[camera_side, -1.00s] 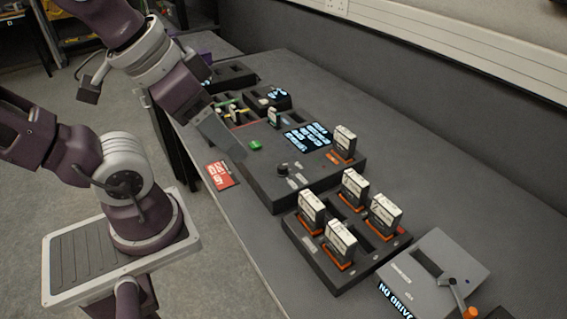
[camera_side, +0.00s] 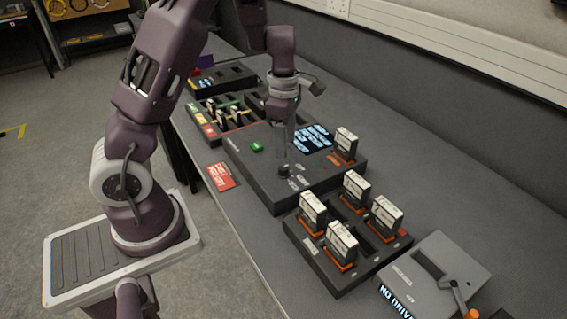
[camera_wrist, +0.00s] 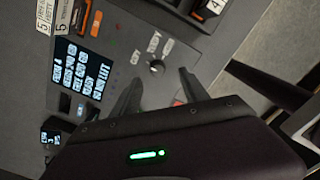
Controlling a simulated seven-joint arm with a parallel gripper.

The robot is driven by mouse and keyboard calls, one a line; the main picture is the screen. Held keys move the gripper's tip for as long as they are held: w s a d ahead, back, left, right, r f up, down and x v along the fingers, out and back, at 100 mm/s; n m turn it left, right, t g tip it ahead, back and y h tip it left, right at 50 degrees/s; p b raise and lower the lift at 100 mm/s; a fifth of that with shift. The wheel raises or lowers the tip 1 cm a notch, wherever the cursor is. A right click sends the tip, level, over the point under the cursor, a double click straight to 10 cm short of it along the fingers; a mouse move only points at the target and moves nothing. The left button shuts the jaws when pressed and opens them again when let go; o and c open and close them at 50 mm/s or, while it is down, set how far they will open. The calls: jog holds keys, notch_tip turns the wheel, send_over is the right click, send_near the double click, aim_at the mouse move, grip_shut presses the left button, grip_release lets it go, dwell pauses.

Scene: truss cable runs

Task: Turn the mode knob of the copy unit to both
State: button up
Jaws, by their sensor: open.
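The copy unit (camera_side: 265,182) is a dark grey box on the table with a lit blue-and-white screen (camera_side: 312,138) and a green button (camera_side: 256,147). Its mode knob (camera_side: 283,170) is a small black round knob near the front edge of the top, with small labels beside it. In the wrist view the knob (camera_wrist: 156,67) lies just beyond and between the fingertips; the labels are too small to read surely. My gripper (camera_side: 285,154) points down above the knob, open and empty. In the wrist view its two fingers (camera_wrist: 159,84) are spread apart. Contact with the knob is not visible.
A dark tray (camera_side: 320,262) with several upright white-labelled cartridges stands in front right. A grey box with an orange-ended lever (camera_side: 440,275) is further right. A red card (camera_side: 221,176) lies left of the unit. A slotted rack (camera_side: 222,122) stands behind.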

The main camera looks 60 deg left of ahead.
aim_at(284, 167)
jog(key=shift+n, duration=0.5)
jog(key=f, duration=0.5)
jog(key=a+f, duration=0.1)
jog(key=f, duration=0.2)
jog(key=shift+a+f, duration=0.1)
jog(key=shift+f, duration=0.05)
grip_shut()
